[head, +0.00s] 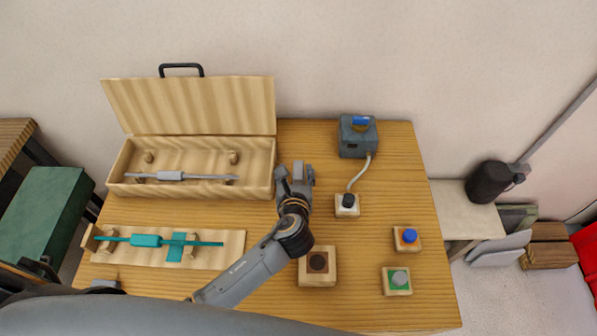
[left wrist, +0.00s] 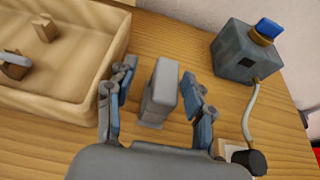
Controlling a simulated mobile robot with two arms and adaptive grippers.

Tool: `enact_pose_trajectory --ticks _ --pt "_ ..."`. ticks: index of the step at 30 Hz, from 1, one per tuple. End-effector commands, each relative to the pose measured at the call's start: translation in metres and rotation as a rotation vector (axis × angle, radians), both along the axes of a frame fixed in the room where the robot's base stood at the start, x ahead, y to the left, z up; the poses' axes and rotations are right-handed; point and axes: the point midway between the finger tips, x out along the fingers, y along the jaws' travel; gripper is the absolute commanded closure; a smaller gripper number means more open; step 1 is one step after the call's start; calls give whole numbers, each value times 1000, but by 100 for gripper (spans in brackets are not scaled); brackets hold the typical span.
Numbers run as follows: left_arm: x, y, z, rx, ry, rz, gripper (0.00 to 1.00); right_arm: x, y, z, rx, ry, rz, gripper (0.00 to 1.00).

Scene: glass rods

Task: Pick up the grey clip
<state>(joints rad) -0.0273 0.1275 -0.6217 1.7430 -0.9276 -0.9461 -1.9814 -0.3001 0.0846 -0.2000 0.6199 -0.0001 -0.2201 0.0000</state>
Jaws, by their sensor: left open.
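The grey clip (left wrist: 161,90) is a small upright block standing on the wooden table. In the left wrist view it is between the two fingers of my open left gripper (left wrist: 160,84), with a gap on both sides. In the head view the left gripper (head: 296,174) is just right of the wooden case, and the clip (head: 298,169) shows between its fingers. The clip's lower part is partly hidden there. My right gripper is not in view.
The open wooden case (head: 118,190) holding a grey rod is close on the left. A blue-grey box (head: 352,145) with a cable to a black-knobbed block (head: 347,206) is on the right. A wooden rack (head: 236,245) with a teal rod lies front left.

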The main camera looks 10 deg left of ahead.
Motion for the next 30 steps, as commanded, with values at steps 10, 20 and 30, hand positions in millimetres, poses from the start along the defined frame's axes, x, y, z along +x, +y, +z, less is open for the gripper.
enact_pose_trajectory --ticks 10,20,30 --pt "35 -1 -17 0 0 1 47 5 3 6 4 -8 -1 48" --pt "47 2 -24 -1 1 -1 47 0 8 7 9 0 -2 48" --pt "47 2 -24 -1 1 -1 100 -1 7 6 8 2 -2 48"
